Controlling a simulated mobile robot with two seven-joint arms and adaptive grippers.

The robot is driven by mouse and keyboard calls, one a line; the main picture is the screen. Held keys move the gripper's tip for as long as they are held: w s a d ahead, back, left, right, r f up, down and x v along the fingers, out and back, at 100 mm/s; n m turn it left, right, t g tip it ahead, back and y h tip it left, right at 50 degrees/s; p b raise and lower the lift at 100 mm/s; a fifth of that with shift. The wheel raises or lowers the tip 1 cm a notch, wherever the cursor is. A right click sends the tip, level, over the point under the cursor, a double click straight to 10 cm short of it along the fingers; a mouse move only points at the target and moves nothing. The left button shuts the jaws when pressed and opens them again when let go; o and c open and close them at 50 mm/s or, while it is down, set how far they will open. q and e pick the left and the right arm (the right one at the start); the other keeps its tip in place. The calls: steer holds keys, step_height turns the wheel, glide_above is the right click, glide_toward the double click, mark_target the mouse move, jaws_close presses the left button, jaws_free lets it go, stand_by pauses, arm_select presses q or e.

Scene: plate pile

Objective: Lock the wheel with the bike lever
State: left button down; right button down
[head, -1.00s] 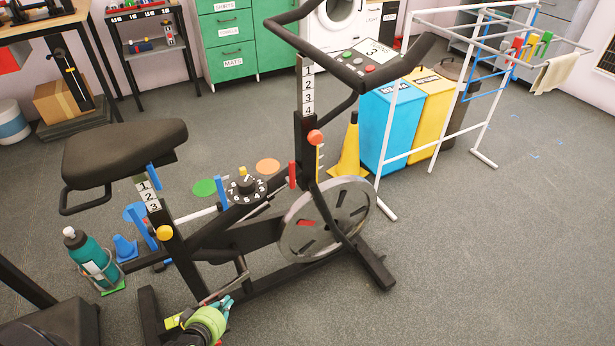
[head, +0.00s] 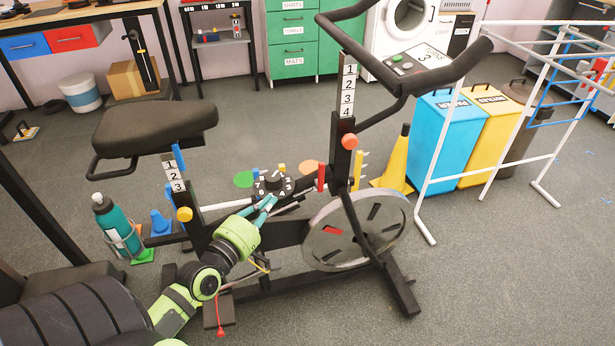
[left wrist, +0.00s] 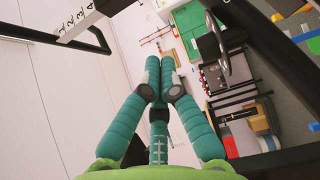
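The exercise bike's spoked metal wheel (head: 357,230) sits at the front of its black frame. An upright red lever (head: 321,177) stands on the frame just left of the wheel's top; I take it to be the bike lever. My left gripper (head: 270,203) is in front of the bike's middle, by the numbered black dial (head: 273,187), left of the red lever and apart from it. In the left wrist view its teal fingers (left wrist: 160,72) meet at the tips with nothing seen between them. My right gripper is not in view.
The seat (head: 158,128) and handlebar (head: 402,70) overhang the bike. A bottle (head: 115,224) stands at the rear. Blue (head: 440,135) and yellow (head: 490,138) bins and a white drying rack (head: 432,190) are at the right. The floor at front right is clear.

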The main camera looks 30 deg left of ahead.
arm_select(q)
glide_toward(319, 174)
steer(key=w+a, duration=0.4)
steer(key=a, duration=0.1)
steer(key=w+d, duration=0.2)
steer(key=w, duration=0.1)
steer(key=shift+d+r, duration=0.2)
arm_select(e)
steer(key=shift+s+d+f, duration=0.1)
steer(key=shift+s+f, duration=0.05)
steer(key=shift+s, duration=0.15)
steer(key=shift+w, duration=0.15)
arm_select(q)
steer(key=shift+w+d+r+p, duration=0.1)
steer(key=shift+w+r+p, duration=0.1)
steer(key=shift+p, duration=0.7)
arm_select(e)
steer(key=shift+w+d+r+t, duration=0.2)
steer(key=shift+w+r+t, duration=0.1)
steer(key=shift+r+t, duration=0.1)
